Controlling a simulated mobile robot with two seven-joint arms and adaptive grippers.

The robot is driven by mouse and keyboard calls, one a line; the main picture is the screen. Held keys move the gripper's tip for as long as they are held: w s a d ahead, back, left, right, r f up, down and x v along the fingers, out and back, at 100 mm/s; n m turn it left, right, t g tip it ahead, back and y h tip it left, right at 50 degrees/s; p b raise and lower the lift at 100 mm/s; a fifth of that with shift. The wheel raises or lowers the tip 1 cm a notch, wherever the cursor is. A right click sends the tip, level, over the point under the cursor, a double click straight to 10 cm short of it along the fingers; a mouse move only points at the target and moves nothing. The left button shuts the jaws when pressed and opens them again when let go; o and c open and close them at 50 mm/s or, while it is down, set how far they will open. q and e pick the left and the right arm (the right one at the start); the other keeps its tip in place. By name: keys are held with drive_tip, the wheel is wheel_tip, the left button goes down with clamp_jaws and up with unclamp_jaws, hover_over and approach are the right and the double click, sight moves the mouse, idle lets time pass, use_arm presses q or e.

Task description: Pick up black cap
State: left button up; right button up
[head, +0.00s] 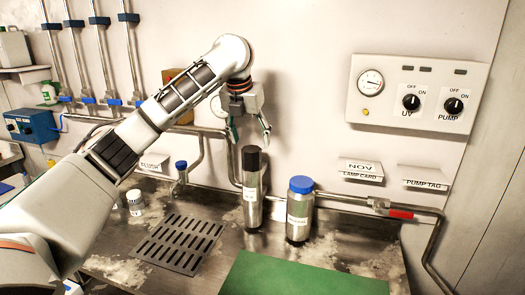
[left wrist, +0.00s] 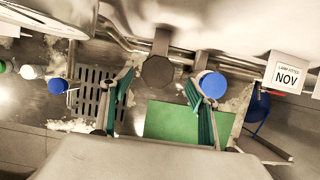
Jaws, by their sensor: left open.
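The black cap (head: 251,151) tops a tall steel canister (head: 252,198) standing upright on the metal counter. My left gripper (head: 250,128) is open and empty, pointing down just above the cap. In the left wrist view the dark round cap (left wrist: 157,72) lies between the two green-padded fingers of my left gripper (left wrist: 160,88), toward the wall side, with no visible contact. My right gripper is in neither view.
A shorter canister with a blue cap (head: 301,185) stands close to the right. A slotted drain (head: 179,243) and a green mat (head: 298,277) lie in front. Pipes (head: 405,209) and a control panel (head: 418,93) are on the back wall.

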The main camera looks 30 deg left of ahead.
sight(250, 150)
use_arm(q)
drive_tip(key=shift+w+a+f, duration=0.15)
drive_tip(key=shift+f, duration=1.15)
drive_tip(key=x, duration=0.3)
drive_tip(key=shift+f, duration=0.3)
drive_tip(key=shift+w+a+f, duration=0.1)
drive_tip(key=shift+w+f, duration=0.1)
drive_tip(key=shift+f, duration=0.4)
drive_tip(key=c, duration=1.1)
